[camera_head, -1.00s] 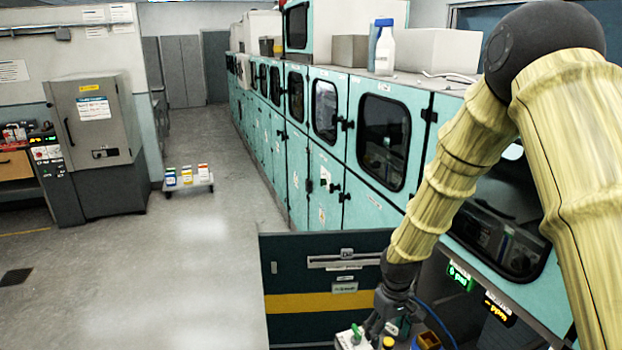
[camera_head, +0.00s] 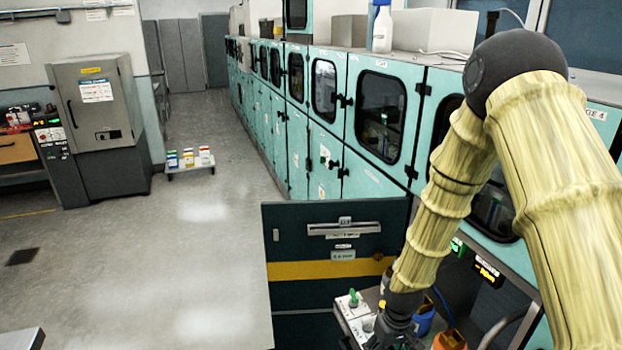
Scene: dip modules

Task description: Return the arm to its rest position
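My arm (camera_head: 540,170), in a yellowish ribbed cover with dark joints, comes in from the right side, bends at the top right and reaches down to the bottom centre. My gripper (camera_head: 382,338) is dark and sits at the bottom edge, beside and over a light work surface (camera_head: 350,322) with small items. Its fingertips are small and partly cut off by the frame, so I cannot tell whether it is open or shut, or whether it holds anything.
A dark panel with a yellow stripe (camera_head: 325,270) stands just left of the gripper. Teal cabinets (camera_head: 362,185) run along the right. Blue (camera_head: 424,318) and orange (camera_head: 450,340) containers are close to the gripper.

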